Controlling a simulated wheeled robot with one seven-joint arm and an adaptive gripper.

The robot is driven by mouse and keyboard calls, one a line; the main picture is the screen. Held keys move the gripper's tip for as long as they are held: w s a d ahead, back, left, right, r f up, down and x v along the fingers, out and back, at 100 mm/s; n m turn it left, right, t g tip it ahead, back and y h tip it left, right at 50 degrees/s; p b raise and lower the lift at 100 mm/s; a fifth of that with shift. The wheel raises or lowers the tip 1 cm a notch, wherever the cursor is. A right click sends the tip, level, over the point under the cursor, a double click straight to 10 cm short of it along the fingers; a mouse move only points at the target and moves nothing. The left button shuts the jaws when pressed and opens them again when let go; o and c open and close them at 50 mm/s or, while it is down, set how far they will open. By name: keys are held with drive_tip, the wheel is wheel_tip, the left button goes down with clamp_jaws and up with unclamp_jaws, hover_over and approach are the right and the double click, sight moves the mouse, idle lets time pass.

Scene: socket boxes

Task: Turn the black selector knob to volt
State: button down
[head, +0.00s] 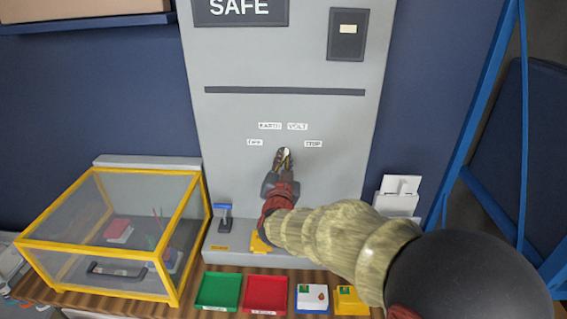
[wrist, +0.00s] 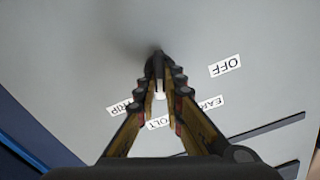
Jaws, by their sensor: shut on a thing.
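The black selector knob (wrist: 157,63) is on the grey panel front, mostly hidden by my fingertips. My gripper (head: 283,157) is shut on it in the head view, and its fingers (wrist: 159,72) close around it in the wrist view. Four white labels surround the knob: OFF (wrist: 224,65), EARTH (wrist: 209,103), VOLT (wrist: 159,124) and TRIP (wrist: 127,107). In the head view the VOLT label (head: 298,127) is above and slightly right of the gripper, beside the EARTH label (head: 270,126). I cannot tell where the knob points.
A dark slot (head: 285,91) and a SAFE sign (head: 240,10) are higher on the panel. A yellow-framed clear box (head: 152,236) stands at left. Green (head: 218,291) and red (head: 265,293) trays lie below. A blue frame (head: 487,110) rises at right.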

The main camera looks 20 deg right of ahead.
idle(0.3)
drive_tip(key=c, duration=2)
unclamp_jaws()
drive_tip(key=shift+o, duration=0.5)
drive_tip(key=v, duration=1.2)
